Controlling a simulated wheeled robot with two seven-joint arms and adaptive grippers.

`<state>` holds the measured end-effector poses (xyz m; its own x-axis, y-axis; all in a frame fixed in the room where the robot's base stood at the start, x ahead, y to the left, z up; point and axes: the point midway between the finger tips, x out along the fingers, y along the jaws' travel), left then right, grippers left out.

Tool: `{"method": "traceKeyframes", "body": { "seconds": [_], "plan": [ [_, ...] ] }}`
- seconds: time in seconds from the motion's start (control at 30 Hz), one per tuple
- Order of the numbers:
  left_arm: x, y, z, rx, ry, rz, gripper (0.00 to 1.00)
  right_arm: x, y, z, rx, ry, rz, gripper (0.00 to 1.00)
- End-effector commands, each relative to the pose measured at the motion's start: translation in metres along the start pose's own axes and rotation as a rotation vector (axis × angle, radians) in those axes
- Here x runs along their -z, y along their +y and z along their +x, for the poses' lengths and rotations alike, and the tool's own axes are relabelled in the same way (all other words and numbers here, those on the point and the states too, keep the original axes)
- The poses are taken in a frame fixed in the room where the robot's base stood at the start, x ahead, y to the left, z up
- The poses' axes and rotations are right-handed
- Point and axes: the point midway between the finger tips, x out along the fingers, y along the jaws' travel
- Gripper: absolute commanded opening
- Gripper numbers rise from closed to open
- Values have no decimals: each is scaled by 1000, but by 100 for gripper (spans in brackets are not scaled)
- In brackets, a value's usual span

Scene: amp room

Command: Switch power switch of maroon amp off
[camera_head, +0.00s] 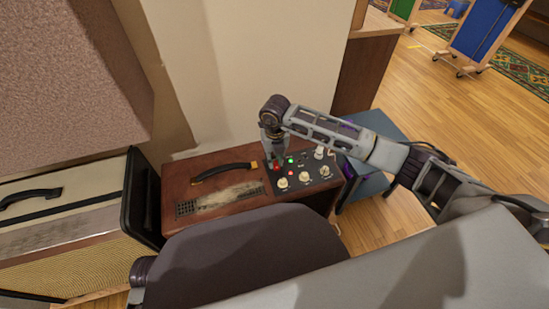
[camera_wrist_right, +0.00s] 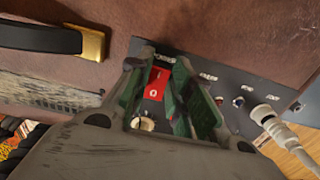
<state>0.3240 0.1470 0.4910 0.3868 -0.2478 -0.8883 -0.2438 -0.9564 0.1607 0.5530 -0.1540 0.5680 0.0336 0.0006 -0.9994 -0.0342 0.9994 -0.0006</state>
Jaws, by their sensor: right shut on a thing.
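The maroon amp (camera_head: 200,168) stands in the middle of the head view, with a black handle and a dark control panel (camera_head: 310,184) at its right end. My right gripper (camera_head: 274,158) points down at the panel's back left part. In the right wrist view its fingers (camera_wrist_right: 160,88) stand on either side of the red power switch (camera_wrist_right: 154,85), shut on it. The switch shows a white "0" mark on its near part. A red patch also shows below the fingers in the head view. My left gripper is not in view.
Pale knobs (camera_head: 282,183), a green light (camera_head: 291,160) and a red light sit close to the gripper. A white cable plug (camera_wrist_right: 264,115) is at the panel's right. A cream amp (camera_head: 60,205) stands at the left, a blue-grey box (camera_head: 376,123) at the right.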

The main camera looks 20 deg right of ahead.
Motion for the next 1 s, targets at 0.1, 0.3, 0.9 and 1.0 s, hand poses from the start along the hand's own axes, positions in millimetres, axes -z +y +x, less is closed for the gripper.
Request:
{"method": "traceKeyframes", "body": {
  "seconds": [0.1,0.3,0.9,1.0],
  "plan": [
    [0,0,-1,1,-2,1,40,1,-1,0,2,-45,0,0],
    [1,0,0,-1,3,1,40,4,-1,-1,2,-128,0,0],
    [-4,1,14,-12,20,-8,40,6,-1,-3,0,-227,1,0],
    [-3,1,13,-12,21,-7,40,6,-1,-4,0,-227,1,30]
  ]
}}
